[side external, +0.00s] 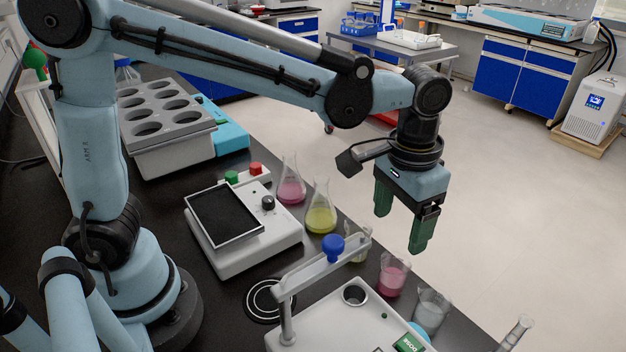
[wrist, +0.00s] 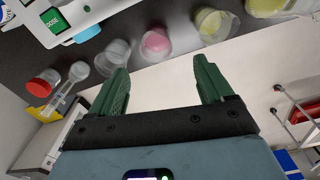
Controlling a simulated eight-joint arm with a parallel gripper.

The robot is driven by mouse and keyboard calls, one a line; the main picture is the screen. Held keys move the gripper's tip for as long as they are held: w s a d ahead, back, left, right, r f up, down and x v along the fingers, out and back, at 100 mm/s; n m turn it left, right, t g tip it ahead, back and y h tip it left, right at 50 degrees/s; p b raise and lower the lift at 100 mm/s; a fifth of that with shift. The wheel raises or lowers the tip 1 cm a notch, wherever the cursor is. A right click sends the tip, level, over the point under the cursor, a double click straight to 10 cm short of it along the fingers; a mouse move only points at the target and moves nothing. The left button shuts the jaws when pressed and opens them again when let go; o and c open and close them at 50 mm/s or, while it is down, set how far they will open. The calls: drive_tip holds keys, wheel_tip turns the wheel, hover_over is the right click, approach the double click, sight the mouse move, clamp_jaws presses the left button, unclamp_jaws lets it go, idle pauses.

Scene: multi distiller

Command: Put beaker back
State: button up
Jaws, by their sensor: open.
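My gripper (side external: 400,229) hangs open and empty above and beyond the bench edge, fingers pointing down. Below it in the side view, a beaker of pink liquid (side external: 393,276) stands on the dark bench, with a clear or greyish beaker (side external: 430,310) nearer the camera. A pale yellow beaker (side external: 360,256) is partly hidden behind the dosing device's arm. In the wrist view, the green fingers (wrist: 162,68) are spread, with the pink beaker (wrist: 156,43) beyond them, the clear beaker (wrist: 114,57) to its left and the yellow one (wrist: 211,24) to its right. The fingers touch none of them.
A white dosing device (side external: 330,328) with a blue knob (side external: 333,243) stands beside the beakers. A hotplate (side external: 240,240), a pink flask (side external: 290,190) and a yellow flask (side external: 320,218) stand farther back. A graduated cylinder (side external: 515,334) is at lower right. Open floor lies beyond the bench.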

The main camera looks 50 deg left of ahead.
drive_tip(key=s+a+n+t, duration=0.1)
drive_tip(key=s+a+t, duration=0.2)
drive_tip(key=a, duration=0.5)
drive_tip(key=s+a+n+t, duration=0.1)
drive_tip(key=s+a+t, duration=0.2)
drive_tip(key=a, duration=0.6)
drive_tip(key=shift+s+r+t, duration=0.35)
drive_tip(key=shift+r+t, duration=0.05)
drive_tip(key=shift+t, duration=0.1)
